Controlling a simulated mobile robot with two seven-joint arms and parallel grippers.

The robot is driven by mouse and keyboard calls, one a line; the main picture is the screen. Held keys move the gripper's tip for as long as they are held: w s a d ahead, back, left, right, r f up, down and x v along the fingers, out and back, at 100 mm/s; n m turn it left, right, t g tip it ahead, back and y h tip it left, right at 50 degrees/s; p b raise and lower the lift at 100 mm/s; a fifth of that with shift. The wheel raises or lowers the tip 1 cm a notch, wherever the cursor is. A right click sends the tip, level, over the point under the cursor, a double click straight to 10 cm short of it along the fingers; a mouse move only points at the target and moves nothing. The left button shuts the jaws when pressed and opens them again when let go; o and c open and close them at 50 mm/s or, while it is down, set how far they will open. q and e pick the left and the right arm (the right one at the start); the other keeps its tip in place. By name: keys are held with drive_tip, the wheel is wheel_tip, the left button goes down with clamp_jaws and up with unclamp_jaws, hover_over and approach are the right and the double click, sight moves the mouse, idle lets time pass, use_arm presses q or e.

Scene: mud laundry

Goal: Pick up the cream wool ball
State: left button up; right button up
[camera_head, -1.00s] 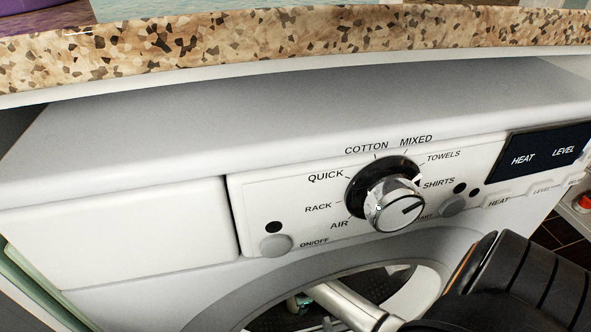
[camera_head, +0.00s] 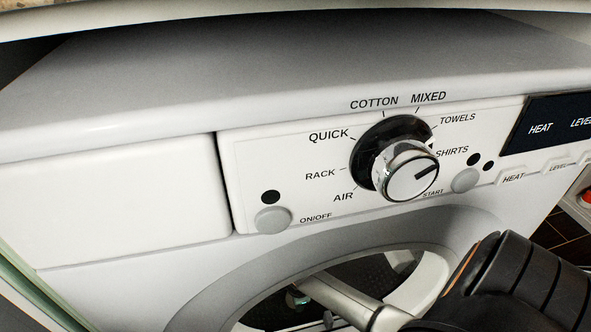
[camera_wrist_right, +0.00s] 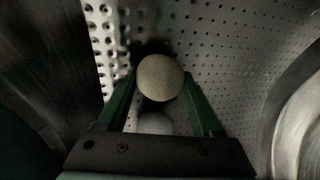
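The cream wool ball (camera_wrist_right: 160,77) is a round, tan-cream ball inside the perforated metal drum, seen in the right wrist view. My right gripper (camera_wrist_right: 160,75) is inside the drum, with its two green fingers apart, one on each side of the ball near the tips. I cannot tell whether the fingers touch it. In the head view my right arm enters the round door opening; the balls do not show there. My left gripper is not in view.
The white machine's door rim (camera_head: 230,290) surrounds my right arm closely. The control dial (camera_head: 410,172) and buttons are just above the opening. The perforated drum wall (camera_wrist_right: 235,65) is close behind the ball. A counter edge (camera_head: 250,18) overhangs the machine top.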

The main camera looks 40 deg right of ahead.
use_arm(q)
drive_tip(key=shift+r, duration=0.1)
use_arm(e)
drive_tip(key=c, duration=0.8)
drive_tip(key=p+v, duration=0.2)
drive_tip(key=v, duration=0.1)
drive_tip(key=w+p+v, duration=0.1)
drive_tip(key=p+v, duration=0.1)
drive_tip(key=v, duration=0.1)
drive_tip(key=d+p+v, duration=0.1)
drive_tip(key=v, duration=0.2)
drive_tip(key=shift+w+r+p, duration=0.15)
drive_tip(key=shift+w+p, duration=0.2)
drive_tip(key=shift+p, duration=0.05)
drive_tip(key=shift+r, duration=0.45)
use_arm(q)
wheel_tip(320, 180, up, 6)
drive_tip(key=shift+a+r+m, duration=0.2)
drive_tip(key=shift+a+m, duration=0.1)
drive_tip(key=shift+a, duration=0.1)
